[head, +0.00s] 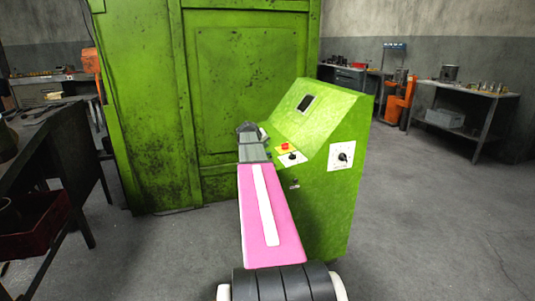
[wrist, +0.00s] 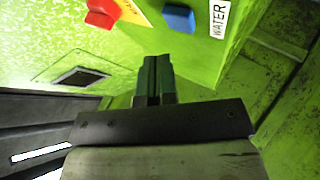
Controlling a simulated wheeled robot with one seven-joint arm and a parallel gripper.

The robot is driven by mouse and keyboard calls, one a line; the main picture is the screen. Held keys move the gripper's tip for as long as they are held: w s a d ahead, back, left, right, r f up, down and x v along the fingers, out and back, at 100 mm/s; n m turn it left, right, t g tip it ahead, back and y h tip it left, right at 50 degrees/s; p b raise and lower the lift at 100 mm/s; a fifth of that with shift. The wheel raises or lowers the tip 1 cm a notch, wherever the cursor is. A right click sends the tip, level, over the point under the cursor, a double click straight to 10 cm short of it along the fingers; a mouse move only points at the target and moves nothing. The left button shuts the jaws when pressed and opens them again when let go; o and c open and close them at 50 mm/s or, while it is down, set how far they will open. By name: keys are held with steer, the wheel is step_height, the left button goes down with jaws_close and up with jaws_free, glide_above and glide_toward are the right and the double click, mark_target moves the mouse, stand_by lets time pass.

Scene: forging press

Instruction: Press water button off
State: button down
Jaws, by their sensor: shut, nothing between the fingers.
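The water button is a blue block (wrist: 179,18) on the green control console, beside a white label reading WATER (wrist: 219,17) in the wrist view. My gripper (wrist: 154,62) is shut and empty, with its fingertips pointing toward the console a little below the blue button in the picture. A gap shows between the fingertips and the button in the picture. In the head view my gripper (head: 248,128) reaches the console's (head: 325,120) left side. The blue button is hidden there behind the arm or console.
The console has a dark screen (head: 306,103) and a dial (head: 343,155). A large green press (head: 225,80) stands behind. Open floor lies right.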

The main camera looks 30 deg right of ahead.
steer(key=r, duration=0.4)
steer(key=shift+a+r, duration=0.15)
steer(key=shift+a, duration=0.15)
steer(key=s+a+f+n+g+y, duration=0.1)
steer(key=s+a+f+y, duration=0.25)
steer(key=a+f, duration=0.65)
steer(key=s+a+f+y, duration=0.2)
steer(key=s+a+f, duration=0.2)
steer(key=a+f, duration=0.6)
steer(key=s+a+f+n+g+y, duration=0.1)
steer(key=s+a+f, duration=0.3)
steer(key=s+a, duration=0.4)
steer(key=s+a+f+g+y, duration=0.2)
steer(key=s+a+f, duration=0.3)
steer(key=s+a, duration=0.4)
steer(key=a+y, duration=0.1)
steer(key=a, duration=0.4)
steer(key=shift+a+n, duration=0.35)
steer(key=shift+n, duration=0.05)
steer(key=shift+f, duration=0.1)
